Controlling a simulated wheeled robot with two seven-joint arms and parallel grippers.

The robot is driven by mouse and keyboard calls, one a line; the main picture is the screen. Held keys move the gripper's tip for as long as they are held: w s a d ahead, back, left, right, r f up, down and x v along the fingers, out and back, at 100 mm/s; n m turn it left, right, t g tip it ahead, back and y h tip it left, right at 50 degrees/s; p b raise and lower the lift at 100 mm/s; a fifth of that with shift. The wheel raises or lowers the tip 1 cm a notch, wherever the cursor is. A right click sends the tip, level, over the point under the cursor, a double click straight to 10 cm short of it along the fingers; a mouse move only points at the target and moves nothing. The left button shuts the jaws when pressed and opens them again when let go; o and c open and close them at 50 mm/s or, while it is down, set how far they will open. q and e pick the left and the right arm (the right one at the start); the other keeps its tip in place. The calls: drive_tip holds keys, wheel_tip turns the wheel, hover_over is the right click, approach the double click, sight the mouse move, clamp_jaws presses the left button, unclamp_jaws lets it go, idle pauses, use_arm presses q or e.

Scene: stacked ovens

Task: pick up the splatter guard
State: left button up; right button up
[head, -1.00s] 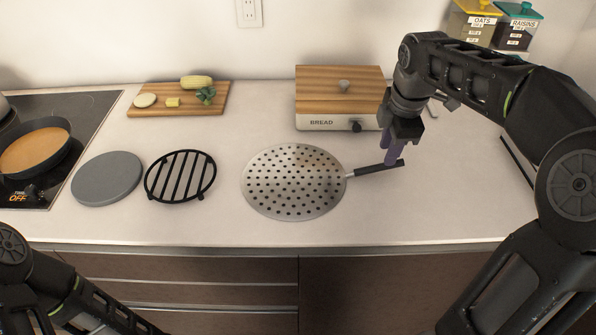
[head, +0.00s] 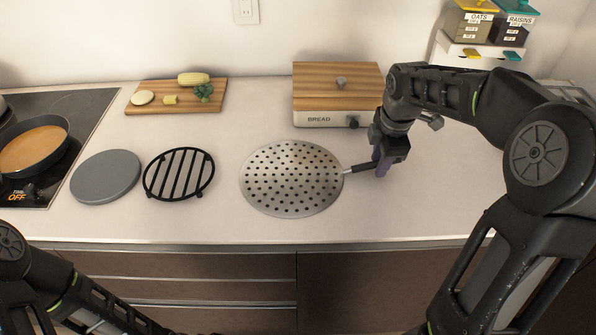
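The splatter guard (head: 291,178) is a round, flat metal disc with many holes, lying on the white counter. Its dark handle (head: 362,167) points right and slightly up. My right gripper (head: 382,168) points down at the outer end of the handle. Its purple fingers are around or right beside the handle, and they hide the handle's end. I cannot tell whether the fingers are closed on it. The disc still looks flat on the counter. My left arm shows at the lower left, but its gripper is out of view.
A bread box (head: 337,96) stands just behind the handle. A black trivet (head: 179,174) and a grey round slab (head: 105,177) lie to the left. A cutting board (head: 150,101) with food is at the back. A pan (head: 35,146) sits on the cooktop. The counter's front edge is clear.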

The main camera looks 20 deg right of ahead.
drive_tip(key=shift+w+f, duration=0.1)
drive_tip(key=shift+f, duration=0.6)
drive_tip(key=shift+c, duration=0.2)
clamp_jaws()
